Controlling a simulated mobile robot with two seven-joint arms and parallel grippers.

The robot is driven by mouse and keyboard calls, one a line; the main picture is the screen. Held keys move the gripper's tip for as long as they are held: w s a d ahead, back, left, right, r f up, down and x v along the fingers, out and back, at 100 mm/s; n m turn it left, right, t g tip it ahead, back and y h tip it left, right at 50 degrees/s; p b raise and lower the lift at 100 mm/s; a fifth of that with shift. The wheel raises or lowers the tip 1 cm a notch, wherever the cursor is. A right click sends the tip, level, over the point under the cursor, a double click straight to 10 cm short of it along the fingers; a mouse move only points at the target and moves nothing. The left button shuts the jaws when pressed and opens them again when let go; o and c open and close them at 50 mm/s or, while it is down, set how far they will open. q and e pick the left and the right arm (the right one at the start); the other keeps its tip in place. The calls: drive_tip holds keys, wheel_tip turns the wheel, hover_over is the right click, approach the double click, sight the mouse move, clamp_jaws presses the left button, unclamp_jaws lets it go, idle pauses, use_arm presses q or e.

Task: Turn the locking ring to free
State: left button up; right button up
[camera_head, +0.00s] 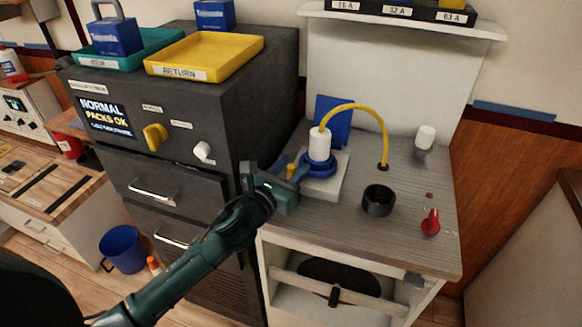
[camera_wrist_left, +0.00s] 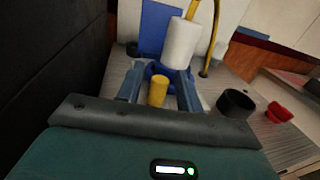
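The blue locking ring (camera_head: 320,168) sits around the foot of a white plug (camera_head: 319,144) on a pale square base (camera_head: 329,187) on the bench. A yellow cable rises from the plug. A short yellow peg (camera_wrist_left: 158,90) stands at the ring's near side. My left gripper (camera_head: 291,171) is low over the near left edge of the base. In the left wrist view its two blue-grey fingers (camera_wrist_left: 159,88) stand apart on either side of the yellow peg, with gaps visible. The ring (camera_wrist_left: 150,70) is partly hidden behind the fingers and peg. My right gripper is not in view.
A black round socket (camera_head: 378,200) and a red knob (camera_head: 431,222) are on the bench at right. A white knob (camera_head: 425,137) is at the back. The dark cabinet (camera_head: 262,110) with yellow and teal trays stands close on the left. A blue panel (camera_head: 333,118) is behind the plug.

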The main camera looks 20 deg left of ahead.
use_arm(q)
drive_tip(key=shift+c, duration=0.2)
clamp_jaws()
drive_tip(key=shift+d, duration=0.1)
idle(0.4)
